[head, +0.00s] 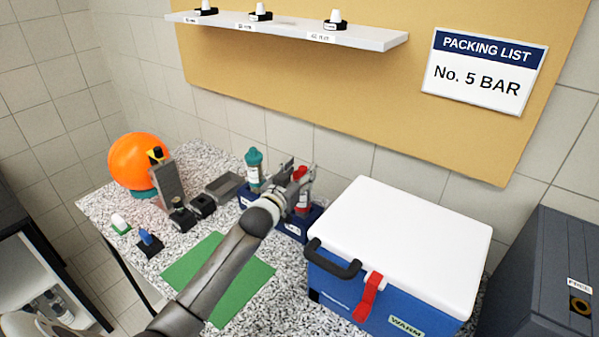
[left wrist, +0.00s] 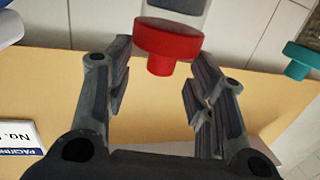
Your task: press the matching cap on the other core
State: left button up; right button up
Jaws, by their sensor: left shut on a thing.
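A tube with a red cap (head: 302,174) stands upright in a dark blue holder (head: 290,230) at the back of the speckled table. My left gripper (head: 290,180) is at its upper part. In the left wrist view the red cap (left wrist: 168,42) lies between the fingertips (left wrist: 160,85), with a pale tube behind it. The left gripper is shut on the red cap; the exact contact is hard to see. A second tube with a teal cap (head: 253,157) stands to the left in another blue holder (head: 245,199). Its teal cap also shows in the left wrist view (left wrist: 300,60). My right gripper is out of view.
A blue cooler with a white lid (head: 405,240) stands close on the right. A green mat (head: 255,275) lies below my arm. Small dark blocks (head: 203,205), a blue piece (head: 150,240) and an orange ball (head: 135,165) are at left. A shelf (head: 290,30) hangs above.

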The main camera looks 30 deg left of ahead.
pick_arm(q)
jog(key=shift+s+f+b, duration=0.1)
jog(key=shift+f+b, duration=0.3)
jog(key=shift+f, duration=0.4)
dwell(0.4)
jog(key=o, duration=0.8)
jog(key=shift+f, duration=0.1)
jog(key=s, duration=1.2)
jog(key=shift+d+r, duration=0.35)
jog(key=shift+r, duration=0.1)
jog(key=shift+w, duration=0.1)
